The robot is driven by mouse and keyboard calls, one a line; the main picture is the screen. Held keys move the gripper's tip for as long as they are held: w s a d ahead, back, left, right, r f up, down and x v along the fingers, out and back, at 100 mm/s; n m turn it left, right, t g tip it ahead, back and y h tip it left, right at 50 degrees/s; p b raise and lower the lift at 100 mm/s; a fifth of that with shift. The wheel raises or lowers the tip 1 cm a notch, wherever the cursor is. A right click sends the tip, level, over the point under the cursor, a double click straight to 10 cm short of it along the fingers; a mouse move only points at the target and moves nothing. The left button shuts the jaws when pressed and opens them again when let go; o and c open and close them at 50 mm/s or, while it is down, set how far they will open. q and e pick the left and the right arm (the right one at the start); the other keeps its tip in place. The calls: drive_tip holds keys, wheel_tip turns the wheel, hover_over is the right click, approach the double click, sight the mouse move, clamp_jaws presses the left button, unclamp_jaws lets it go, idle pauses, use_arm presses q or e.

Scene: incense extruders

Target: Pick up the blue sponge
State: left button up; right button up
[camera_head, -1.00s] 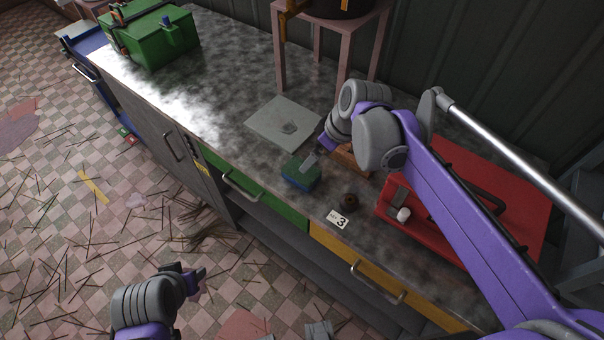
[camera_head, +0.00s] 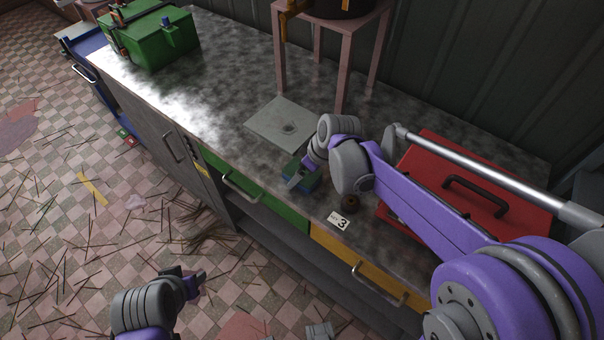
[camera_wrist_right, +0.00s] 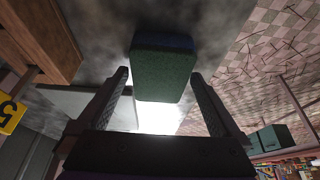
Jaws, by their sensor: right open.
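The blue sponge (camera_head: 314,182), with a green layer, lies on the grey countertop (camera_head: 225,75) near its front edge. In the right wrist view the sponge (camera_wrist_right: 162,72) shows its green face straight ahead, blue behind. My right gripper (camera_wrist_right: 160,77) is open, its fingertips on either side of the sponge's near end, with gaps visible. In the head view my right gripper (camera_head: 301,177) is over the sponge and partly hides it. My left gripper (camera_head: 192,279) hangs over the floor in front of the cabinet, apart from the sponge; its jaw opening is unclear.
A grey plate (camera_head: 270,122) lies behind the sponge. A small brown round object (camera_head: 351,203) and a card marked 3 (camera_head: 339,221) are right of it. A red case (camera_head: 480,182) stands further right; a pink stool (camera_head: 345,55) stands behind. A wooden block (camera_wrist_right: 40,38) is nearby.

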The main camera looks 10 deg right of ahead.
drive_tip(key=shift+f, duration=0.2)
idle(0.4)
drive_tip(key=c, duration=1.3)
drive_tip(key=shift+r, duration=0.1)
drive_tip(key=shift+r, duration=0.3)
wheel_tip(320, 180, up, 10)
drive_tip(key=shift+f+p, duration=0.15)
drive_tip(key=shift+p, duration=0.3)
